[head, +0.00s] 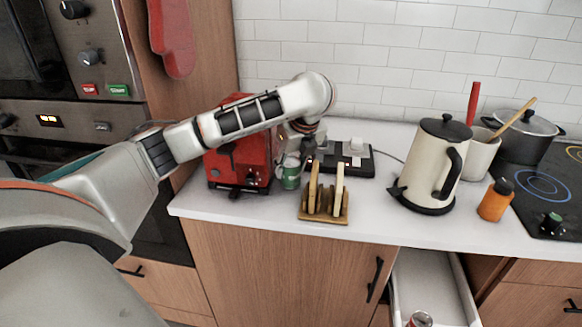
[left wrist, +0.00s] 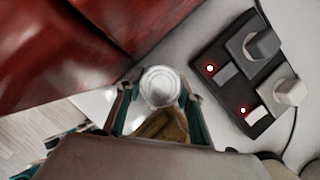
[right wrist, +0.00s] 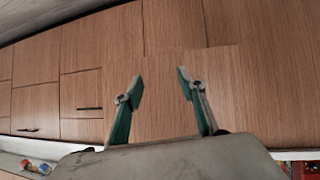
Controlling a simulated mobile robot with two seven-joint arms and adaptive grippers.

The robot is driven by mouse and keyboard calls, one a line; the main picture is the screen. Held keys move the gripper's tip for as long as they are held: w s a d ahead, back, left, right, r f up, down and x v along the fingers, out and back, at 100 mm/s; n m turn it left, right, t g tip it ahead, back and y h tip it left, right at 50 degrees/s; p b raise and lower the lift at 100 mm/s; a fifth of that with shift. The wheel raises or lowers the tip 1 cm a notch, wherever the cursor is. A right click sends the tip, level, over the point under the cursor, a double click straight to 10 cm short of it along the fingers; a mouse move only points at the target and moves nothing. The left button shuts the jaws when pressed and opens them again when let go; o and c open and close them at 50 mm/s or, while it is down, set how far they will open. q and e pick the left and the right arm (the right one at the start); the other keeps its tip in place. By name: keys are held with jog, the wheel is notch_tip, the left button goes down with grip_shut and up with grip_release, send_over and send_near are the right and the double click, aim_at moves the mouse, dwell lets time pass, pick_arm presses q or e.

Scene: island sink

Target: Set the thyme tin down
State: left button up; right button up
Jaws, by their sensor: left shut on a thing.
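The thyme tin is a small green tin (head: 289,175) with a pale lid, at the counter's left part, beside the red appliance. My left gripper (head: 299,156) reaches down over it and is shut on it. In the left wrist view the tin's round pale lid (left wrist: 159,86) shows between the two fingers. The tin looks upright, at or just above the counter; I cannot tell whether its base touches. My right gripper (right wrist: 160,80) is open and empty in the right wrist view, in front of wooden cabinet fronts; it is not in the head view.
The red appliance (head: 238,160) is close left of the tin. A wooden rack (head: 325,218) with bread slices stands at front right. A dark power strip (head: 350,160) lies behind. A kettle (head: 428,170) and orange bottle (head: 494,202) stand farther right. A drawer (head: 437,285) is open below.

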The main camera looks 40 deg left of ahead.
pick_arm(q)
jog(key=shift+f, duration=0.1)
jog(key=o, duration=0.8)
jog(key=shift+o, duration=0.2)
